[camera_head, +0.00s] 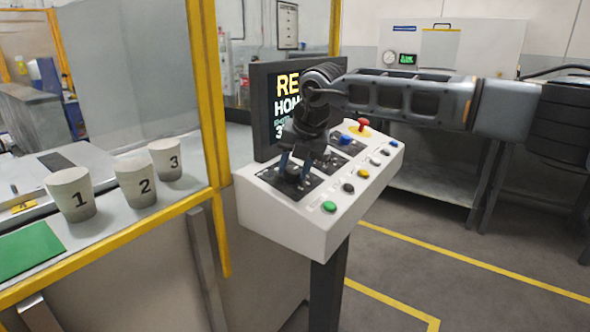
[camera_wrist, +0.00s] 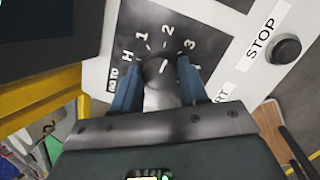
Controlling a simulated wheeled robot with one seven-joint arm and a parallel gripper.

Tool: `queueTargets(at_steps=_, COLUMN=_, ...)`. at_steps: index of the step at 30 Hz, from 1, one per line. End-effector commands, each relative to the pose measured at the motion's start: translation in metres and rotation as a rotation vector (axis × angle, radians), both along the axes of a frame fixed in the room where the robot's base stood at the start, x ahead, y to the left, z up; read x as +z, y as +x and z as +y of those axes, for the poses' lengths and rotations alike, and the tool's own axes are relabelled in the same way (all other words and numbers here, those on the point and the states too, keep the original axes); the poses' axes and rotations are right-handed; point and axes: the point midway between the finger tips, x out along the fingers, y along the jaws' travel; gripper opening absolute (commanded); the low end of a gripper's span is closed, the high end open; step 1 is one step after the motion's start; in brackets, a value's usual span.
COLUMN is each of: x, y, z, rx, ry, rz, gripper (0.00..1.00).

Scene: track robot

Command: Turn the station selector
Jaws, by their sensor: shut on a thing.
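The station selector is a round dark knob (camera_wrist: 158,68) on a black plate marked GO TO, with H, 1, 2, 3 and further marks around it. It also shows small in the head view (camera_head: 293,171), on the left part of the white sloped console (camera_head: 312,235). My gripper (camera_wrist: 157,78) points down at the plate, its blue fingers on either side of the knob and shut on it. In the head view my gripper (camera_head: 295,165) covers part of the plate.
A black STOP button (camera_wrist: 286,49) sits right of the plate. The console carries a green button (camera_head: 329,207), several other buttons and a red mushroom button (camera_head: 363,127). A dark screen (camera_head: 270,110) stands behind. Numbered cups (camera_head: 135,183) stand left, behind a yellow frame (camera_head: 205,90).

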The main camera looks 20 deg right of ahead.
Motion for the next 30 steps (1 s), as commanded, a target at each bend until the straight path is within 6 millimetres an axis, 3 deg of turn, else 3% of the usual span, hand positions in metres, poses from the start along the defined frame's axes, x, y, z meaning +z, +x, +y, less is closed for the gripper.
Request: queueTargets(at_steps=30, x=0.0006, y=0.0023, z=0.0036, rx=-0.934, ry=0.203, rz=0.144, gripper=0.13)
